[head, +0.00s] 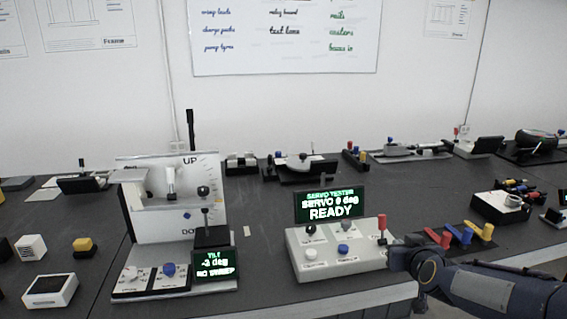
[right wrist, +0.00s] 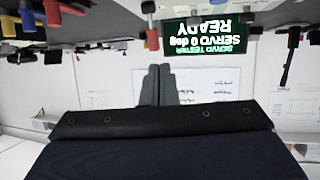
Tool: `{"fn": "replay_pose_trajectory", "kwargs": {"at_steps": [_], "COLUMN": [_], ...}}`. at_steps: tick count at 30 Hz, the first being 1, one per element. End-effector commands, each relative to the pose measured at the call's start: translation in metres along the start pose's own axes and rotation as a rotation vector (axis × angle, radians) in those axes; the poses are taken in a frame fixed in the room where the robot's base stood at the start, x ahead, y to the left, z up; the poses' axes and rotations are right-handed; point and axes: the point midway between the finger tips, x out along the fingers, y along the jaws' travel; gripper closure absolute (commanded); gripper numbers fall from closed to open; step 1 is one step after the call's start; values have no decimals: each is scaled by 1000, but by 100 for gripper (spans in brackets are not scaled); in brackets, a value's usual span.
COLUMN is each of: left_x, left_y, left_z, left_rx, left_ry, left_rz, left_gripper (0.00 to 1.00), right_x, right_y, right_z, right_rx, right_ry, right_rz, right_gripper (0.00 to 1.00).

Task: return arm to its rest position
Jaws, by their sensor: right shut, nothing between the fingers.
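My right arm (head: 485,287) comes in from the lower right of the head view. Its dark end, with the right gripper (head: 399,258), is near the table's front edge, just right of the servo tester. In the right wrist view the two grey fingers of the right gripper (right wrist: 158,84) lie together, shut, with nothing between them. That view looks upside down, with the table at the top and the wall ahead. My left gripper is not in view.
The servo tester (head: 345,265) reads "SERVO 0 deg READY"; a red-knobbed lever (head: 382,226) stands at its right end. Left of it, a tilt device (head: 160,235) reads "-3 deg NO SWEEP". Red, blue and yellow levers (head: 460,236) lie behind my right arm.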

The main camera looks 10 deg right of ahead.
Motion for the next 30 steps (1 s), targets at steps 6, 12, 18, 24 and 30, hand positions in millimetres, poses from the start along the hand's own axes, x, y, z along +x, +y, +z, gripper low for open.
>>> {"fn": "replay_pose_trajectory", "kwargs": {"at_steps": [6, 12, 18, 24, 30], "left_x": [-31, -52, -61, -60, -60], "left_y": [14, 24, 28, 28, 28], "left_z": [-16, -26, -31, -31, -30], "left_rx": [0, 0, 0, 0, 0], "left_ry": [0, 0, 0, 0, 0], "left_rz": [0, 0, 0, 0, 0], "left_gripper": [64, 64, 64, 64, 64], "right_x": [-121, -240, -299, -308, -307], "right_y": [-43, -82, -94, -95, -95], "right_z": [8, 54, 95, 104, 104], "right_rx": [201, 260, 257, 256, 256], "right_ry": [-221, -492, -661, -696, -694], "right_rz": [-245, -370, -359, -351, -352], "right_gripper": [100, 100, 100, 100, 100]}}
